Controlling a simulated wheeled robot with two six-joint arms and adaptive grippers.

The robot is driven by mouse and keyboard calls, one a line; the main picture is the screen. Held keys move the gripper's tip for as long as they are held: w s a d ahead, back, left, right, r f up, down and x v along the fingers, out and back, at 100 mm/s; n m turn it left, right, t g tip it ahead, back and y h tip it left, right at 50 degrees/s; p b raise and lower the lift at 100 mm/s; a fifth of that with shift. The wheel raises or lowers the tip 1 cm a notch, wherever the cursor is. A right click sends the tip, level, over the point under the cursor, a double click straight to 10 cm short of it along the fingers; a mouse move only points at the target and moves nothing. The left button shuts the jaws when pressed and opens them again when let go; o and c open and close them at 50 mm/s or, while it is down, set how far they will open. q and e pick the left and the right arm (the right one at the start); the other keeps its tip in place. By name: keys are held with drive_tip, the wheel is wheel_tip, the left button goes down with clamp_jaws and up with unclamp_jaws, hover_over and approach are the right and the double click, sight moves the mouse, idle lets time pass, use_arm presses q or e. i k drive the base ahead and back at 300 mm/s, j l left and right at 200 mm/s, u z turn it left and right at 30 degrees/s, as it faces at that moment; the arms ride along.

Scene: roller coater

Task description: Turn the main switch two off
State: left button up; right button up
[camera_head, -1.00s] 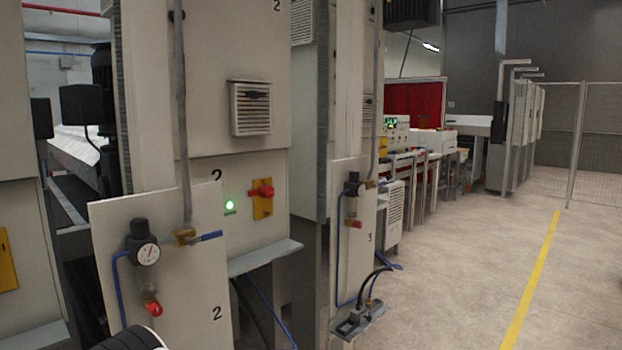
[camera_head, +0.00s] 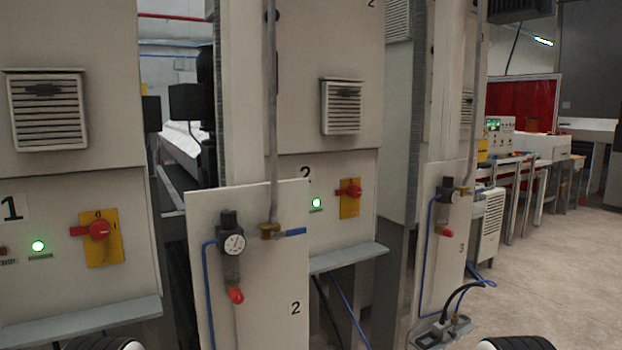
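The main switch two is a red rotary handle (camera_head: 349,191) on a yellow plate (camera_head: 350,208), on the cabinet panel marked 2, right of the middle of the head view. Its red handle lies roughly sideways. A green lamp (camera_head: 316,203) glows to its left. A similar main switch one (camera_head: 99,230) with its own green lamp (camera_head: 38,246) is on the panel marked 1 at the left. Only rounded white and black parts of my arms show at the bottom edge. Neither gripper's fingers are in view, and both are away from the switch.
Grey ledges (camera_head: 345,258) jut below the panels. Open floor (camera_head: 560,260) lies at the right.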

sight(352, 190)
drive_tip(key=i+l, duration=0.2)
drive_tip(key=l, duration=0.15)
drive_tip(key=i+l, duration=0.2)
drive_tip(key=l, duration=0.15)
drive_tip(key=i+l, duration=0.2)
drive_tip(key=l, duration=0.15)
drive_tip(key=i+l, duration=0.15)
drive_tip(key=l, duration=0.2)
